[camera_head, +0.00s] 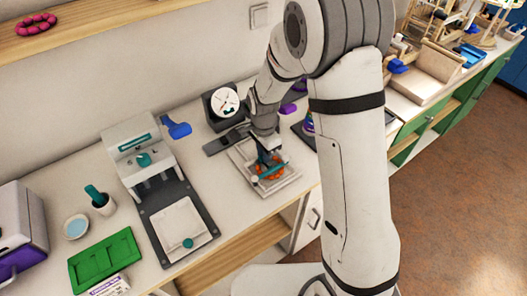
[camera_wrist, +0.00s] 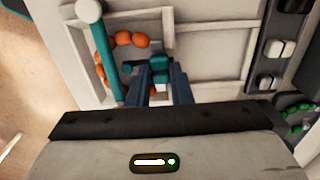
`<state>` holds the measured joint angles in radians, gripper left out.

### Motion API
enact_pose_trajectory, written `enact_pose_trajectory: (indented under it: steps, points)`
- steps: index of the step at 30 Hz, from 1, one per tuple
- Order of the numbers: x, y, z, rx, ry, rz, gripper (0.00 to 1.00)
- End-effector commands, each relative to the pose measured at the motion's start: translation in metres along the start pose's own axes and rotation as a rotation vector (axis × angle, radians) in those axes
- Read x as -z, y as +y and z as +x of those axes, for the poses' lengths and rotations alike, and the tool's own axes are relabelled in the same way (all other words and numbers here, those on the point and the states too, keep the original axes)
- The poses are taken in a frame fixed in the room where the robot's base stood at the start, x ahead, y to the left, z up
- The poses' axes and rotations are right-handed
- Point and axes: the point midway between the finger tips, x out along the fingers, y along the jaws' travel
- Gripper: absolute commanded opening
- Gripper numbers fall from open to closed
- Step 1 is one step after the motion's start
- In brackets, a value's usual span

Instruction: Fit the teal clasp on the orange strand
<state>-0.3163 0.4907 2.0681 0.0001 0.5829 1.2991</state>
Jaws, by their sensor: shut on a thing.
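The orange strand (camera_head: 257,180) lies on a pale bead board (camera_head: 288,186). In the wrist view its round orange beads (camera_wrist: 124,39) curve across a compartment of the board (camera_wrist: 205,66); part of the strand is hidden behind a teal bar (camera_wrist: 105,62) with a pale round end. My gripper (camera_head: 264,160) is low over the board. In the wrist view my gripper (camera_wrist: 162,84) is shut on a small teal piece, which looks like the teal clasp (camera_wrist: 160,66). The clasp is just right of the visible beads; whether it touches the strand I cannot tell.
A white press-like device (camera_head: 140,150) with a dark base stands left of the board. A round dial (camera_head: 224,102) stands behind it. A green tray (camera_head: 105,260) and a small dish (camera_head: 75,226) are at the left. In the wrist view, white blocks (camera_wrist: 274,49) lie to the right.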

Motion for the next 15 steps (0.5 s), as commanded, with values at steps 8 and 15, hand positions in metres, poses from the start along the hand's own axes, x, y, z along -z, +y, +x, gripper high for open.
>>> enact_pose_trajectory:
  steps: [8, 15]
  points:
    - [0.0004, 0.0001, -0.0001, 0.0, 0.0, 0.001, 0.38]
    - [0.0006, 0.0001, -0.0001, 0.0, 0.0, 0.001, 0.44]
